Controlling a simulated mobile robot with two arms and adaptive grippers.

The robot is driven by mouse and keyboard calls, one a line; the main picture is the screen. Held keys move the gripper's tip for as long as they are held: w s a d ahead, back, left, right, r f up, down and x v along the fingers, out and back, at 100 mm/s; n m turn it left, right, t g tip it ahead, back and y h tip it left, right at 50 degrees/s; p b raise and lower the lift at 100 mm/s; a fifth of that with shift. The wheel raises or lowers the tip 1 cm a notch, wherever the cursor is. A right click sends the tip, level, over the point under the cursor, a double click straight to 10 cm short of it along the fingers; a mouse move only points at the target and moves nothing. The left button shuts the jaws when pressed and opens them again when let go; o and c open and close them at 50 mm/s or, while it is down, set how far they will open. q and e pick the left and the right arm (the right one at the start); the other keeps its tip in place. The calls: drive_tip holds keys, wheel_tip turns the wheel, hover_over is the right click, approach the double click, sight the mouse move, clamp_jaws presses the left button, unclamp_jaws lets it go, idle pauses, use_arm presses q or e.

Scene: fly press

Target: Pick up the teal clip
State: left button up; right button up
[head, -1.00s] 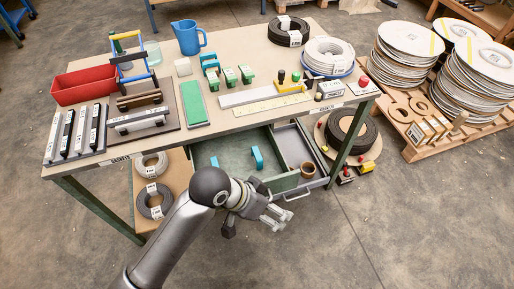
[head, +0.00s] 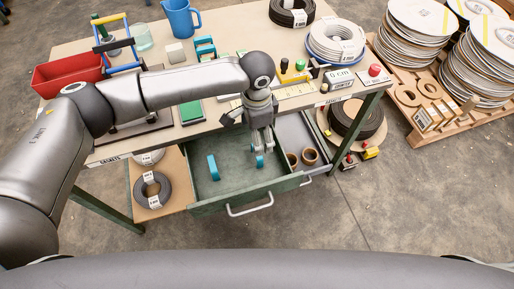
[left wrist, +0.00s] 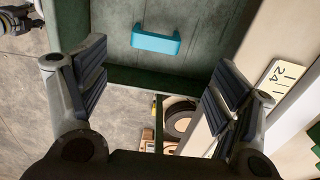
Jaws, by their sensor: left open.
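The green-lined drawer (head: 232,189) under the workbench is open. Two teal clips lie in it: one clip (head: 213,167) on the left, and another clip (head: 259,158) just below my left gripper (head: 263,148). My left gripper is open and empty, pointing down over the drawer. In the left wrist view, a teal clip (left wrist: 156,40) lies on the drawer floor, ahead of and apart from the open fingers (left wrist: 158,92). Another teal clip (head: 205,48) stands on the bench top. My right gripper is not in view.
The drawer's front wall and handle (head: 250,206) face me. A grey drawer section with two brown rings (head: 309,156) is at the right. The bench top edge (head: 215,127) is close to my arm. Cable coils (head: 152,190) lie on the lower left shelf.

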use_arm(q)
drive_tip(key=f, duration=0.9)
drive_tip(key=shift+s+f, duration=0.3)
drive_tip(key=shift+f, duration=0.1)
drive_tip(key=c, duration=0.9)
